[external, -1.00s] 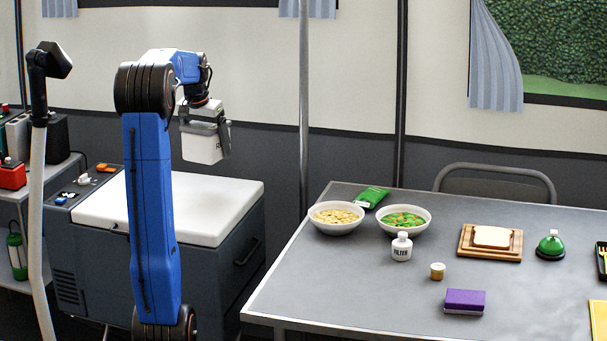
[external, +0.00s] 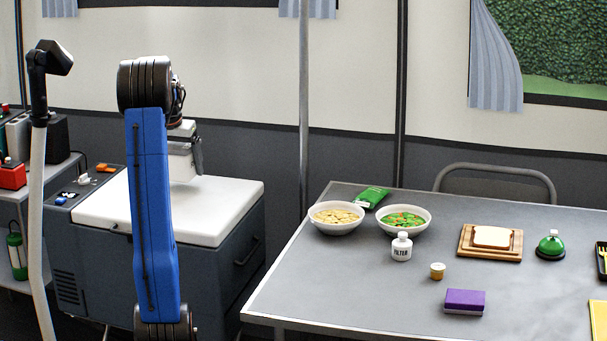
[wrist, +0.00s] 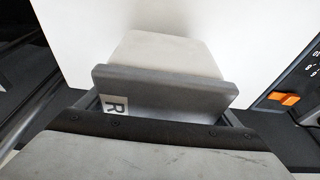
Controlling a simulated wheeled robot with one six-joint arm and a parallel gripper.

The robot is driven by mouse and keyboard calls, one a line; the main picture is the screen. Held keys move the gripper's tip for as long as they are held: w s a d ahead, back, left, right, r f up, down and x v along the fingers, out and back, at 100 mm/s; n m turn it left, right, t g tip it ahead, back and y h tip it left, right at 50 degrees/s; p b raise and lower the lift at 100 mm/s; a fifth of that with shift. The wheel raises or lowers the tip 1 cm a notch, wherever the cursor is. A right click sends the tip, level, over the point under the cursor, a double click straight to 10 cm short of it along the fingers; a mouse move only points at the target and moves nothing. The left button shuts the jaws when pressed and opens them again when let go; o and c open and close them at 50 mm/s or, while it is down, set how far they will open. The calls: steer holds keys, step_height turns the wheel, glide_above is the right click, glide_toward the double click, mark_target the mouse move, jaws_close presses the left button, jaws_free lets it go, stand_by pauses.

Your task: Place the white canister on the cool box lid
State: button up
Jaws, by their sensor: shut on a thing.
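The white canister (external: 181,167) is in my gripper (external: 196,156), over the cool box lid in the external view. Part of the canister is hidden behind my arm there. In the wrist view the pale canister (wrist: 160,50) shows beyond the grey finger of my gripper (wrist: 165,92), with the white lid (wrist: 75,30) behind it. The cool box lid (external: 225,204) is flat, white and shut on a dark grey cool box. The canister appears a little above the lid; I cannot tell whether it touches.
Orange and blue items (external: 104,168) lie on the cool box's left panel. A shelf with a red box (external: 12,176) stands at far left. A grey table (external: 340,280) at right holds bowls, a white bottle labelled FILTER (external: 401,247) and other goods. The lid's visible right part is clear.

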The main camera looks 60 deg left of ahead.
mark_target(175, 146)
steer(key=shift+f, duration=1.85)
steer(key=shift+f, duration=0.15)
steer(key=o, duration=1.4)
steer(key=v, duration=1.2)
steer(key=x, duration=1.1)
steer(key=shift+w+f, duration=0.15)
steer(key=shift+f, duration=0.25)
steer(key=shift+r, duration=1.15)
